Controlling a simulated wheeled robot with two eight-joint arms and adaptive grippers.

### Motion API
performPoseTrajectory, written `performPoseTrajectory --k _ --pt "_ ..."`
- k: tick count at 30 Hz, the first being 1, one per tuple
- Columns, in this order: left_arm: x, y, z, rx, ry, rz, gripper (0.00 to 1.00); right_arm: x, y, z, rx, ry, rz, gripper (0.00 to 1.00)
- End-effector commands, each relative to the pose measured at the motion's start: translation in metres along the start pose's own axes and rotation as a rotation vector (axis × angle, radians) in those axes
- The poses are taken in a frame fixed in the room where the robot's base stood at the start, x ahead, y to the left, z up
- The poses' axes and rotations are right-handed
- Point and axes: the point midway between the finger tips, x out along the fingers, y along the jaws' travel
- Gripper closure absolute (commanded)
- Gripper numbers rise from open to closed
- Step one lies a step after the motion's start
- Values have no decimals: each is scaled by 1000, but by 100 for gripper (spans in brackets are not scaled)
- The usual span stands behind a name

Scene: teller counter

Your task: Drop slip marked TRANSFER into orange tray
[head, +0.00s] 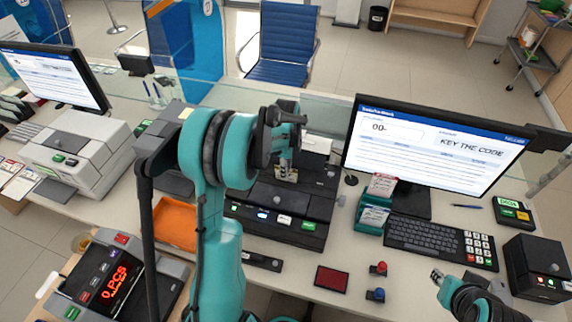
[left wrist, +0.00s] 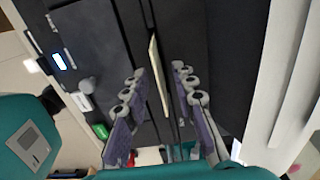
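A pale slip (head: 287,173) stands up out of the black printer (head: 300,203) in the middle of the counter; any mark on it is unreadable. In the left wrist view the slip (left wrist: 159,76) shows edge-on, between the spread fingers. My left gripper (head: 284,142) is over the printer, open, its fingers apart on both sides of the slip with gaps. The orange tray (head: 174,222) lies left of the printer, partly hidden by my left arm. My right gripper (head: 438,277) is low at the right, near the counter's front; its opening is unclear.
A red pad (head: 331,280) and two small stamps (head: 378,268) lie in front. A counting machine (head: 108,280) is front left.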

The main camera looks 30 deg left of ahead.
Motion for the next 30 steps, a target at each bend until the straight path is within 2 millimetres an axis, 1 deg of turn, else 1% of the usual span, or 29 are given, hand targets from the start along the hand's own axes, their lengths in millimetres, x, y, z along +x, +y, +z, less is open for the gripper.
performPoseTrajectory --k 8,9,11,12,23,30 --pt "2 0 0 0 0 0 73 0 0 0 0 0 0 72" --pt "2 0 0 0 0 0 79 0 0 0 0 0 0 72" --pt "2 0 0 0 0 0 94 0 0 0 0 0 0 72" --pt "2 0 0 0 0 0 100 0 0 0 0 0 0 72" --pt "1 0 0 0 0 0 100 0 0 0 0 0 0 72" --pt "-10 0 0 0 0 0 100 -6 0 -5 0 0 0 72"
